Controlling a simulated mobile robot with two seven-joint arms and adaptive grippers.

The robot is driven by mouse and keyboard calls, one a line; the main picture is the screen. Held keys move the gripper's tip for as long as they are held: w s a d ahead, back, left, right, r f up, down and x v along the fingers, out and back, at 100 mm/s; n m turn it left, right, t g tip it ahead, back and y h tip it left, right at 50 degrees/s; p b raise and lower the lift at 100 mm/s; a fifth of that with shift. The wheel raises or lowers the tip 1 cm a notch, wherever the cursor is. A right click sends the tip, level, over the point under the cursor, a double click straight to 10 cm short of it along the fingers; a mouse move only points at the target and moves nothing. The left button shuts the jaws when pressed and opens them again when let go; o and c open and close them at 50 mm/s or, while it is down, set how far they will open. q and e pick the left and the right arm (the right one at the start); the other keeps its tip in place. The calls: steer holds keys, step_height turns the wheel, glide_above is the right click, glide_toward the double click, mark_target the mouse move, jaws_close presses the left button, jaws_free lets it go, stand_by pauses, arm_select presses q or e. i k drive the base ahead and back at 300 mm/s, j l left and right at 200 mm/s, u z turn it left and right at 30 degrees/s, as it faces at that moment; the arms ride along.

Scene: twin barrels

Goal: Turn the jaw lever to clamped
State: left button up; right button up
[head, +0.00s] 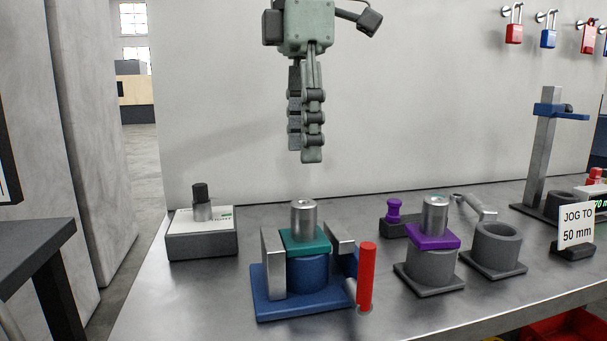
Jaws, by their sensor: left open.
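The jaw lever is a red upright handle (367,277) at the right side of a blue clamp base (305,304). Two grey metal jaws stand on the base, the left jaw (273,265) and the right jaw (341,238). Between them a blue cylinder (308,272) carries a teal square collar with a silver cylinder (303,218) on top. Gaps between jaws and collar are hard to judge. My left gripper (306,155) hangs fingers down above the clamp, open and empty, apart from everything. My right gripper is not in view.
A grey-white box with a black knob (201,240) stands left of the clamp. To the right are a purple-collared cylinder on a grey base (430,275), an empty grey cup (495,250), a post stand (548,150) and a "JOG TO 50 mm" sign (577,224). Padlocks hang on the wall.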

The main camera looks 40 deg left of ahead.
mark_target(359, 293)
steer(key=k+l, duration=1.2)
steer(key=k, duration=0.1)
